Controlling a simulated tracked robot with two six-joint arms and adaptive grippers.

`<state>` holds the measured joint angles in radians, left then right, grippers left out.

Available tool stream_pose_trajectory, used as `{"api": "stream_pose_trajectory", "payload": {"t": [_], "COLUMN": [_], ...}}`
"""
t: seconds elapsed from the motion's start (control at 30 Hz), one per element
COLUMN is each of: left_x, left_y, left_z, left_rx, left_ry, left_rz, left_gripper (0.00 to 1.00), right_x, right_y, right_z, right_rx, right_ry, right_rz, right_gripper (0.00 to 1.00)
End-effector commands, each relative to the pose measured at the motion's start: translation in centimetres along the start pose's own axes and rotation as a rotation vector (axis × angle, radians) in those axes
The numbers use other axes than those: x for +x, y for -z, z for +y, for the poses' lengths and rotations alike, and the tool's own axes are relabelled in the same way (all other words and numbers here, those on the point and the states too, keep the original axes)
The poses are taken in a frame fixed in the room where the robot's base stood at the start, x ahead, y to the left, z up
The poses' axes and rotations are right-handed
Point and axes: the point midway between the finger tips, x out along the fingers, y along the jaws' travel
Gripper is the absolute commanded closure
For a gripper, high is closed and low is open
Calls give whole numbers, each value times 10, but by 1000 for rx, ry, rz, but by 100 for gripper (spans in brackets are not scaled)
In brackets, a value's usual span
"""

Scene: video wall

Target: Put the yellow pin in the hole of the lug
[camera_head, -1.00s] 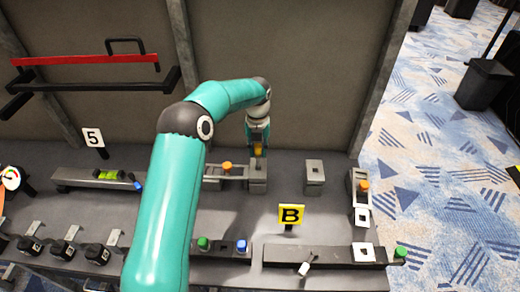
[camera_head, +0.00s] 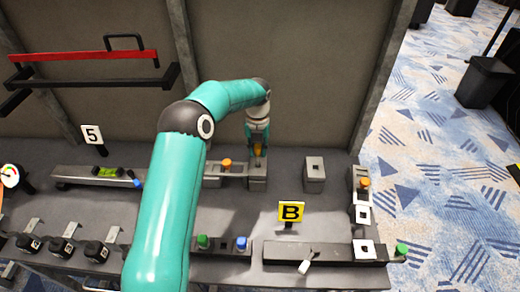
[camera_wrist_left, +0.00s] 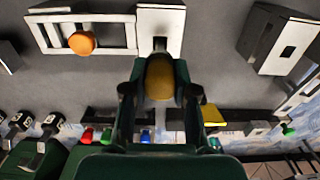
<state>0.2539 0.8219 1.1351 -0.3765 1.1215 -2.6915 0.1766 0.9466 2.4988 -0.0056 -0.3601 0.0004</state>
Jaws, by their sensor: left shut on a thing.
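My left gripper (camera_head: 258,148) points down and is shut on the yellow pin (camera_wrist_left: 160,75), which shows as a rounded yellow end between the fingers in the left wrist view. The lug (camera_head: 257,171) is a grey block just below the gripper in the head view; in the left wrist view its pale face (camera_wrist_left: 160,20) lies just beyond the pin. A dark opening shows at the lug's near part, partly covered by the pin. The pin's lower tip is hidden, so I cannot tell whether it enters the hole. My right gripper is not in view.
A slotted frame with an orange knob (camera_head: 226,163) adjoins the lug on the left. A second grey block with a dark square (camera_head: 314,176) stands to the right. A yellow "B" sign (camera_head: 291,211) stands in front. The back wall (camera_head: 300,80) rises close behind.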

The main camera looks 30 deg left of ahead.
Motion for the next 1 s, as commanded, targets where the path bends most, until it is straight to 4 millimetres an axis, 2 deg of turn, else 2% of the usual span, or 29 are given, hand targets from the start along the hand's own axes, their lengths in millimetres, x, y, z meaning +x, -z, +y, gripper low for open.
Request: {"api": "stream_pose_trajectory", "payload": {"t": [0.37,1.0], "left_x": [1,20], "left_y": [0,0], "left_z": [0,0], "left_rx": [0,-1], "left_ry": [0,0], "left_rz": [0,0], "left_gripper": [100,100], "right_x": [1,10], "right_y": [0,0], "right_z": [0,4], "right_rx": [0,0], "right_ry": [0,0], "right_rz": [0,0], "right_gripper": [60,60]}}
